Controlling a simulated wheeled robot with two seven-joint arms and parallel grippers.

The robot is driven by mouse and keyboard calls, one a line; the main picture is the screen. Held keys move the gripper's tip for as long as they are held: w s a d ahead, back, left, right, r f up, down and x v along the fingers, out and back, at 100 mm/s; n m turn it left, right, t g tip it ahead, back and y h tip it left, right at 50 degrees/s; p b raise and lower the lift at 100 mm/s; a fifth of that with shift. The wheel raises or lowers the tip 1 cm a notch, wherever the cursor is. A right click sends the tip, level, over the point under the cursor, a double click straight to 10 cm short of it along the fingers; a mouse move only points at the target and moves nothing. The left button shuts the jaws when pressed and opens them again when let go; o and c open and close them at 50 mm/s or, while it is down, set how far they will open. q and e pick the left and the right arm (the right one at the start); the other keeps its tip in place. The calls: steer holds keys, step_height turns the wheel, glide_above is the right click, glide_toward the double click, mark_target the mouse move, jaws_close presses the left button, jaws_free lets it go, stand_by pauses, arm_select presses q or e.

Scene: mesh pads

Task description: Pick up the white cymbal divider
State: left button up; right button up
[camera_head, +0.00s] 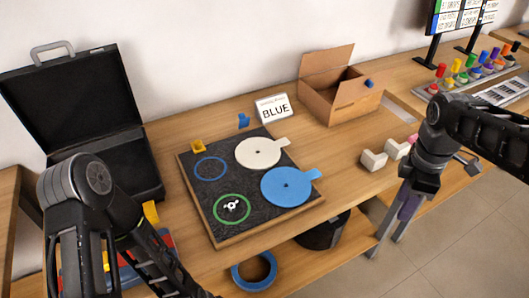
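The white cymbal divider (258,153) is a flat white disc with a small centre hole and a tab at its right. It lies on the back right part of a dark mesh pad board (213,182). A similar blue divider (287,187) lies just in front of it. My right gripper (386,248) hangs at the right, beyond the table's front edge, well away from the white divider. Its two fingers are apart with nothing between them. My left arm comes in at the lower left; I cannot make out its gripper.
White blocks (374,160) lie to the right. An open black case (75,105) stands at the left. A blue ring (254,270) is below the table's front edge.

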stand_by(0.5)
steer(key=a+f+m+y, duration=0.2)
steer(key=a+f+m, duration=0.1)
steer(key=a+f, duration=0.65)
steer(key=a+f+m+y, duration=0.1)
steer(key=a+f+m, duration=0.35)
steer(key=f, duration=0.85)
steer(key=s+a+f+m+y, duration=0.1)
steer(key=s+a+f+m, duration=0.7)
steer(key=s+a+f, duration=0.3)
steer(key=s+f, duration=0.2)
steer(key=s, duration=0.1)
steer(key=shift+s+t, duration=0.3)
steer(key=shift+d+f+m, duration=0.1)
steer(key=shift+m, duration=0.15)
